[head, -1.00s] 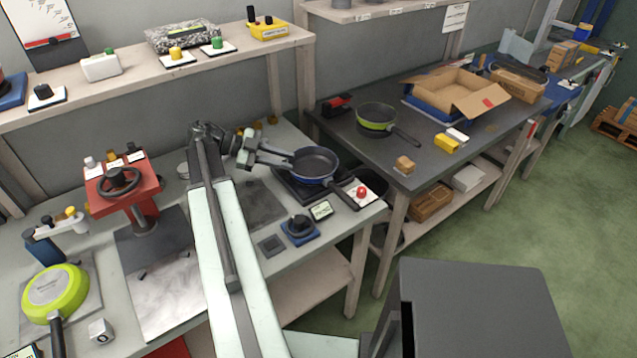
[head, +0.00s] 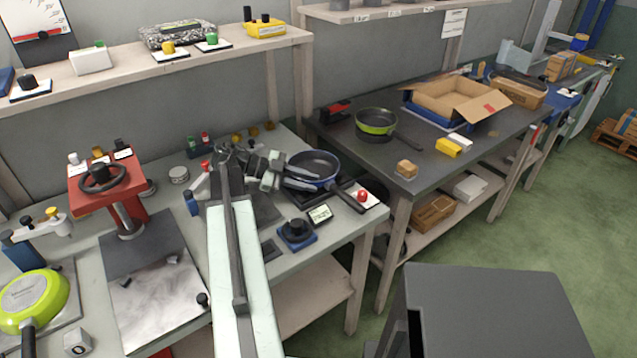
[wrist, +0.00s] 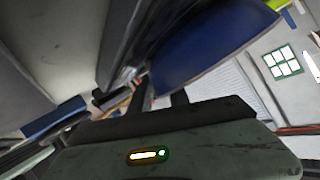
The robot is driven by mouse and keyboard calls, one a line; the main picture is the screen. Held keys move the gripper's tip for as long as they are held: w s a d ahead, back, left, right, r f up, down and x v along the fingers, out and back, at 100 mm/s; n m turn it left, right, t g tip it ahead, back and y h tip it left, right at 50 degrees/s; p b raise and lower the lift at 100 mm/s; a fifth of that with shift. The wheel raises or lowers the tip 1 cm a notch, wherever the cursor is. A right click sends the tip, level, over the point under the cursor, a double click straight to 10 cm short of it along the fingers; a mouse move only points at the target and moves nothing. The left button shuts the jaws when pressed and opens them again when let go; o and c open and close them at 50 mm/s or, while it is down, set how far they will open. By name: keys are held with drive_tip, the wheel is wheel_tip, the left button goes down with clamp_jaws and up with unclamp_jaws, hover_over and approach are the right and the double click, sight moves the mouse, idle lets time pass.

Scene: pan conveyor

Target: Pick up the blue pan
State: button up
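The blue pan (head: 313,164) has a dark inside and a dark handle pointing toward the lower right. It is at the right end of the near bench, over a dark plate that is mostly hidden. My gripper (head: 306,179) is at the pan's left and near side. Its two dark fingers look spread apart, with the tips overlapping the pan's rim in the head view. I cannot tell whether they touch it. In the wrist view the blue pan (wrist: 205,42) fills the upper middle at close range, and the dark fingers (wrist: 162,96) reach toward it.
A red button box (head: 362,196) and a blue knob box (head: 297,233) are close to the pan. A red handwheel press (head: 108,190) and a lime pan (head: 34,300) stand to the left. Another green pan (head: 376,122) is on the dark bench behind right. A shelf (head: 150,70) runs above.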

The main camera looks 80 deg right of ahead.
clamp_jaws()
idle(1.3)
